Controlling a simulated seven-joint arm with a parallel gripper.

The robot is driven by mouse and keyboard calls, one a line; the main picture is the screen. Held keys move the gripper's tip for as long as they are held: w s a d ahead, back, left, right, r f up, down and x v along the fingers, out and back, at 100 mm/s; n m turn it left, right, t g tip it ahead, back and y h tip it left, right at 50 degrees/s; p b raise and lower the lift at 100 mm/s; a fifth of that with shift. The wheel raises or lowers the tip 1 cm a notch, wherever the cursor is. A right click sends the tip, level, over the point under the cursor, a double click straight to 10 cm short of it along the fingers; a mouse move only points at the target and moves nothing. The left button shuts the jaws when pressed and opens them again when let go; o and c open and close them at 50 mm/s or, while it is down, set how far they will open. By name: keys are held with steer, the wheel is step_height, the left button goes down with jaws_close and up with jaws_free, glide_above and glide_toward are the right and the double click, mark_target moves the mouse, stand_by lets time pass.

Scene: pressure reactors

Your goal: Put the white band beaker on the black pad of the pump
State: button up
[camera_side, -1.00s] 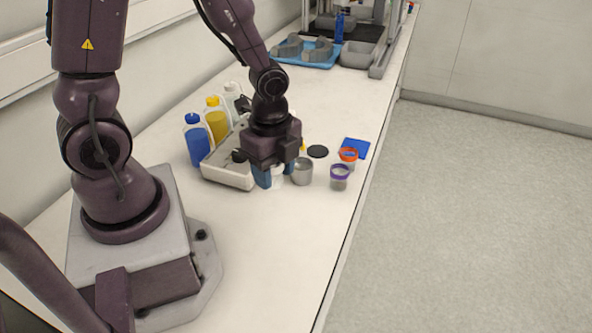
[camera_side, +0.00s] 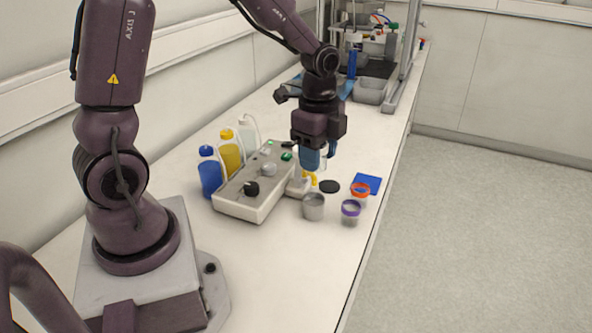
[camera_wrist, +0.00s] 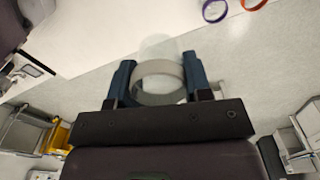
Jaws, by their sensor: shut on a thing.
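The white band beaker (camera_wrist: 158,82) is clear with a pale band at its rim. In the wrist view it sits between the two blue fingers of my gripper (camera_wrist: 160,84), which are shut on it. In the side view my gripper (camera_side: 320,160) is raised above the bench, and the beaker is mostly hidden by a finger. The black pad (camera_side: 329,186) is a flat dark disc below and slightly right of my gripper. It lies beside the pump (camera_side: 298,187), which has a yellow part next to it. The pump is partly hidden behind a control box.
The grey control box (camera_side: 255,192) with knobs is left of the pump, with several bottles (camera_side: 210,175) behind it. A grey-banded beaker (camera_side: 313,207), a purple-banded beaker (camera_side: 350,212), an orange-banded beaker (camera_side: 360,192) and a blue pad (camera_side: 367,183) are near the bench's right edge.

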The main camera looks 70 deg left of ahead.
steer(key=w+a+n, duration=0.2)
steer(key=w+a, duration=0.5)
steer(key=n, duration=0.2)
glide_above(331, 186)
steer(key=f, duration=0.1)
step_height(331, 186, down, 13)
steer(key=shift+r, duration=0.2)
steer(key=shift+f, duration=2)
steer(key=shift+f, duration=0.1)
steer(key=shift+f, duration=0.25)
steer(key=shift+f, duration=0.25)
steer(key=o, duration=1.5)
steer(key=shift+c, duration=0.2)
